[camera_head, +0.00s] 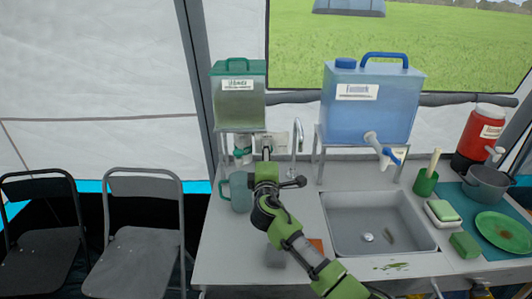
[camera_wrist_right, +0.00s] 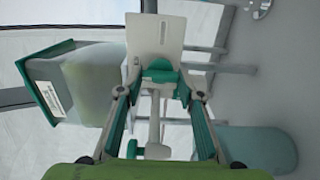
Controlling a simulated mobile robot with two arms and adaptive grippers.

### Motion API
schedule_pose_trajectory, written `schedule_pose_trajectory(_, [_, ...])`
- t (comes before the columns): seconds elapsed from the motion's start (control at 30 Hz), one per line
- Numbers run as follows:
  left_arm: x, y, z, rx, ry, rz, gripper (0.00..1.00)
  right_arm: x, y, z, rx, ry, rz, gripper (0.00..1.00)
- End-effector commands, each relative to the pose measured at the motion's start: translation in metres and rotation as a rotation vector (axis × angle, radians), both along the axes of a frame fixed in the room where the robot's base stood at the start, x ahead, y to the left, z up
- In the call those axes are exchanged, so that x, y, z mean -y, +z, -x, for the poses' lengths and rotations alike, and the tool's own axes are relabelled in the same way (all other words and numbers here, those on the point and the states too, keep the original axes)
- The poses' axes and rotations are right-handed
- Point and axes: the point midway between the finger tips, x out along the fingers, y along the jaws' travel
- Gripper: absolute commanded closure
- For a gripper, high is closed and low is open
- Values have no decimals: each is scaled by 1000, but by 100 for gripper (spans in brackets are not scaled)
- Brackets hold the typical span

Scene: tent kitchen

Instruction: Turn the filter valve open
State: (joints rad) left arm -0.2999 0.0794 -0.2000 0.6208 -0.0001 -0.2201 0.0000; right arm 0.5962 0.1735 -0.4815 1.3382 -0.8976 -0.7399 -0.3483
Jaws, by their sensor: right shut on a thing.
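The filter tank (camera_head: 238,100) is a clear box of greenish water with a green lid and a label, on a stand at the back left of the counter. It also shows tilted in the right wrist view (camera_wrist_right: 92,85). Below it are white and green filter parts (camera_head: 243,150). My right gripper (camera_head: 266,150) is under the tank's right side. In the right wrist view its fingers (camera_wrist_right: 160,88) are shut on a green valve handle (camera_wrist_right: 159,72) in front of a white plate (camera_wrist_right: 155,35). The handle's exact angle is hard to tell. My left gripper is in neither view.
A teal jug (camera_head: 237,190) stands close left of my right arm. A thin tap (camera_head: 298,135) rises just right of the gripper. A blue water container (camera_head: 370,105) stands on a rack behind the sink (camera_head: 372,228). A green cup (camera_head: 425,182) and dishes are at the right.

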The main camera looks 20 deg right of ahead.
Motion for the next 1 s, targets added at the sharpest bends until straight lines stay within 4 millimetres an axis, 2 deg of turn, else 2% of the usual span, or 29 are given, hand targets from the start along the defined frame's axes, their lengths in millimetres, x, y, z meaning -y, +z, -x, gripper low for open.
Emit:
schedule_pose_trajectory(0.5, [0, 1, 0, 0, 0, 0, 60, 0, -1, 0, -6, 1, 21, 87])
schedule_pose_trajectory(0.53, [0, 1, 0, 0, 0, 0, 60, 0, -1, 0, -6, 1, 21, 61])
schedule_pose_trajectory(0.6, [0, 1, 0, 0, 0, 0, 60, 0, -1, 0, -7, 1, 20, 49])
schedule_pose_trajectory(1.0, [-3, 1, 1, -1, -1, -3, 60, -1, -1, 3, -5, 1, 17, 49])
